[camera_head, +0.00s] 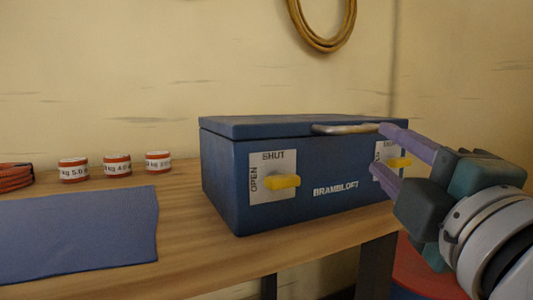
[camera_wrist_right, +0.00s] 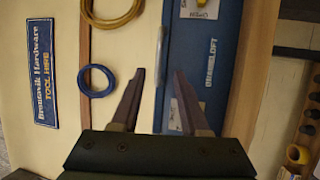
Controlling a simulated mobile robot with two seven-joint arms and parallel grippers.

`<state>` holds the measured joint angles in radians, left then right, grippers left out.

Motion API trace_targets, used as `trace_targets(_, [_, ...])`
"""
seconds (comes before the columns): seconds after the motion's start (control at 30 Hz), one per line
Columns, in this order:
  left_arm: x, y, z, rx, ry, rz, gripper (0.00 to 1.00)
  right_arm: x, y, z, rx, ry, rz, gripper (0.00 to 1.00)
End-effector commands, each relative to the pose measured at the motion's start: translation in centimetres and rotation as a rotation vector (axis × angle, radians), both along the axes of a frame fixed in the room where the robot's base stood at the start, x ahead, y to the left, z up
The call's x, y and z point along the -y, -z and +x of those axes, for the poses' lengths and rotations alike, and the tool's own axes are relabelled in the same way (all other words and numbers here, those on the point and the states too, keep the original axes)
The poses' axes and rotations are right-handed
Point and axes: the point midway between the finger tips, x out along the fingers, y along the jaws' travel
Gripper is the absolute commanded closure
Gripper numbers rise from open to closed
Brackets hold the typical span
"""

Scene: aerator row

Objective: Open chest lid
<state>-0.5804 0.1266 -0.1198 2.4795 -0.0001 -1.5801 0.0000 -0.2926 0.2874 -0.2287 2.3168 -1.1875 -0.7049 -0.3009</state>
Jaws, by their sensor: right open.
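The blue chest (camera_head: 235,185) stands on the wooden bench with its lid (camera_head: 270,125) down. A metal handle (camera_head: 345,129) runs along the lid's front edge; it also shows in the wrist view (camera_wrist_right: 159,55). The left yellow latch (camera_head: 283,181) lies about level on a white plate marked SHUT at the top and OPEN at the left. The right yellow latch (camera_head: 400,162) is partly hidden by my right gripper (camera_head: 381,150). That gripper is open and empty, in front of the chest's right end, with purple fingers one above the other. Contact cannot be told. My left gripper is out of view.
Several orange-and-white weight tins, one here (camera_head: 117,165), stand left of the chest. A blue mat (camera_head: 80,235) lies at the front left beside an orange coil (camera_head: 15,177). A hose loop (camera_head: 322,25) hangs on the wall. Bench around the chest's left side is clear.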

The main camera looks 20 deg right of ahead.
Motion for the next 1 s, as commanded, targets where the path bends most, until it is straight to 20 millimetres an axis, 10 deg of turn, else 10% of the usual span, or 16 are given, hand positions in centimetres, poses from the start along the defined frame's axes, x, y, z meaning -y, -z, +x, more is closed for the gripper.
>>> trace_targets(0.5, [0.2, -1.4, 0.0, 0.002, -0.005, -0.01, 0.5, 2.7, -1.8, 7.8, 0.0, 0.003, 0.002, 0.55])
trace_targets(1.0, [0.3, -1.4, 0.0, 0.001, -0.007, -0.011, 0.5, 3.0, -1.8, 8.7, -0.002, 0.002, 0.004, 0.64])
